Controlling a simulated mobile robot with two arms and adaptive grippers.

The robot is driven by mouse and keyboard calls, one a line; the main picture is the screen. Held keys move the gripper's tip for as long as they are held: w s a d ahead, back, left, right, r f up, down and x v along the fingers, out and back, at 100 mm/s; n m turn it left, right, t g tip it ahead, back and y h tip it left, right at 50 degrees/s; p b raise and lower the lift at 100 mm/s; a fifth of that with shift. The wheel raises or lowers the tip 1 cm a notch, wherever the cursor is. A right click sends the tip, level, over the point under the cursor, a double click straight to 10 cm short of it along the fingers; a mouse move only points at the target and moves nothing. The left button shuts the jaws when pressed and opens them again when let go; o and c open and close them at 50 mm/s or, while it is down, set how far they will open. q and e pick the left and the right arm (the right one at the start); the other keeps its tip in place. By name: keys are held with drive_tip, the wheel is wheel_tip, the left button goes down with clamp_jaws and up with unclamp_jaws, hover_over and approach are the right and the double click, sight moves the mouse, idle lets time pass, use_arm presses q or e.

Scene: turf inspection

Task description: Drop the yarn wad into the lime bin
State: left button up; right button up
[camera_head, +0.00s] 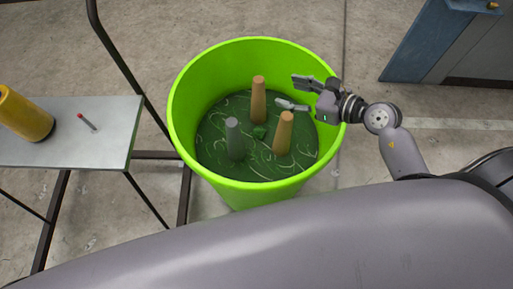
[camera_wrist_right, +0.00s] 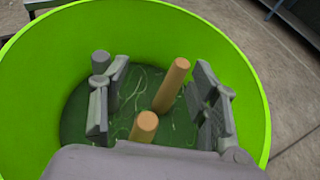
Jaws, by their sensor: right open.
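The lime bin (camera_head: 191,75) stands open-topped in the middle of the head view, and its wall fills much of the right wrist view (camera_wrist_right: 35,65). A small dark green clump, seemingly the yarn wad (camera_head: 260,131), lies on the bin's dark green bottom between the cones. It cannot be made out in the right wrist view. My right gripper (camera_head: 288,91) is open and empty over the bin's right part. Its spread fingers also show in the right wrist view (camera_wrist_right: 158,95). My left gripper is not in view.
Left of the bin, a metal table (camera_head: 70,150) holds a yellow cylinder (camera_head: 25,115) and a red-tipped pin (camera_head: 87,122). A blue cabinet (camera_head: 425,45) stands at upper right.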

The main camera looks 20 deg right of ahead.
drive_tip(key=v, duration=0.4)
idle(0.5)
